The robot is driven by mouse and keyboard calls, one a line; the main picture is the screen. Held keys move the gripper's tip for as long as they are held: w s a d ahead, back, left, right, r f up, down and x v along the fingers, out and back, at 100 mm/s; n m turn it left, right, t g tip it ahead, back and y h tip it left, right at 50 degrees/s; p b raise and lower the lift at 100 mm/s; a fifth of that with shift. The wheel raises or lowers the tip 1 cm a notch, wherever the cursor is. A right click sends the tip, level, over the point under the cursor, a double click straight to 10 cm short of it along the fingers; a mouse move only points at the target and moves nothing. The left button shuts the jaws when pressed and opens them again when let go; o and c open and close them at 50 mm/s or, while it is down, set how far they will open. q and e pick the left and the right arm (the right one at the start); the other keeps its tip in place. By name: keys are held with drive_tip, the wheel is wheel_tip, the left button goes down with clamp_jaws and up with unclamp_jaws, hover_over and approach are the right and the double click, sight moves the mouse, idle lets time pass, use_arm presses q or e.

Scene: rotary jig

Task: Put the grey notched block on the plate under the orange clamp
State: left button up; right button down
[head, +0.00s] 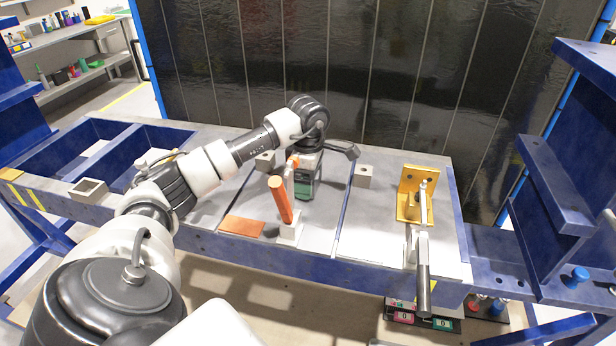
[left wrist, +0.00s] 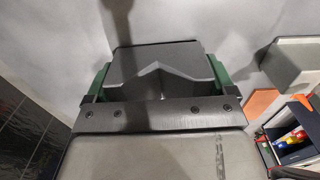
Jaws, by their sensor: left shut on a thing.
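The grey notched block (left wrist: 180,85) shows in the left wrist view, with its V-shaped notch facing the camera. My left gripper (head: 304,187) is shut on it, one green finger at each side. In the head view the gripper is over the grey plate (head: 325,215), just behind the orange clamp. The block cannot be made out there, and I cannot tell whether it touches the plate. The orange clamp (head: 280,200) has a tilted orange handle on a pale base. My right gripper is not in view.
A copper-coloured pad (head: 241,227) lies left of the clamp. A gold bracket (head: 408,197) with a silver-handled clamp (head: 423,272) stands at the right. Blue frames (head: 565,190) bound the bench, and a dark panel stands behind.

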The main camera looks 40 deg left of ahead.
use_arm(q)
drive_tip(key=shift+f, duration=0.2)
drive_tip(key=shift+f, duration=0.1)
drive_tip(key=o, duration=1)
drive_tip(key=shift+r, duration=0.2)
drive_tip(key=shift+w+r, duration=0.1)
drive_tip(key=shift+r, duration=0.25)
wheel_tip(320, 180, up, 11)
drive_tip(key=b, duration=0.1)
